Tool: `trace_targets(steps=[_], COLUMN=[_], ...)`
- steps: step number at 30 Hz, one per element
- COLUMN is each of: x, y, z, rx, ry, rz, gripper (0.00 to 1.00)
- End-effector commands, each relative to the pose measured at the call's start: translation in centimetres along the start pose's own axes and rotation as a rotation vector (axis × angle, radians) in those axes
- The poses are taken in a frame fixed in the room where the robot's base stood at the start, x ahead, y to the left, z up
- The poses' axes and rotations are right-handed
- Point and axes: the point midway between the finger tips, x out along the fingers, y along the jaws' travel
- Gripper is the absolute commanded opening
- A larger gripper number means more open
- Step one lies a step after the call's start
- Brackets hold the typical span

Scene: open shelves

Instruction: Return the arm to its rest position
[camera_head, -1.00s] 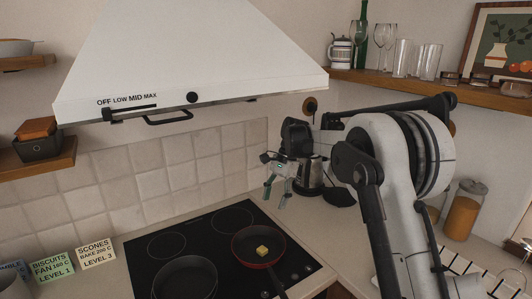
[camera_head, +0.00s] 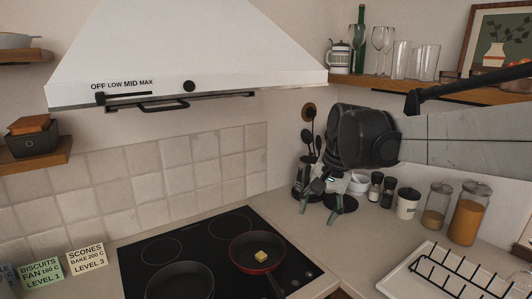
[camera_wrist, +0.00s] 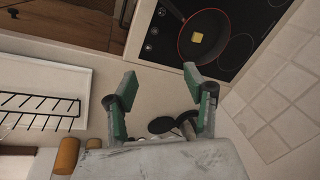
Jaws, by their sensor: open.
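My gripper (camera_head: 320,203) is open and empty in the head view, above the counter to the right of the hob, in front of dark utensils in the corner. In the wrist view its two green-padded fingers (camera_wrist: 160,98) are spread apart with bare counter between them. My arm reaches in from the right edge of the head view and hides part of the wall and counter behind it.
A red pan (camera_head: 240,262) with a yellow piece (camera_head: 262,254) and a dark pan (camera_head: 180,283) sit on the black hob (camera_head: 212,235). A range hood (camera_head: 200,60) hangs above; a glass shelf (camera_head: 375,82) is upper right.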

Motion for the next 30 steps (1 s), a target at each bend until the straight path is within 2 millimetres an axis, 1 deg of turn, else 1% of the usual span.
trace_targets(steps=[1,7,14,20,24,27,30], x=[0.0,-0.3,0.4,2.0,3.5,4.6,5.4], y=[1.1,4.7,8.9,12.5,14.8,16.1,17.1], z=[1.2,4.9,9.3,13.1,15.5,16.9,17.8], rx=[-0.019,-0.107,-0.210,-0.302,-0.366,-0.405,-0.433], ry=[0.022,0.111,0.214,0.304,0.364,0.400,0.426], rz=[-0.002,-0.004,0.004,0.021,0.038,0.049,0.059], gripper=[0.48,0.48,0.48,0.48,0.48,0.48,0.48])
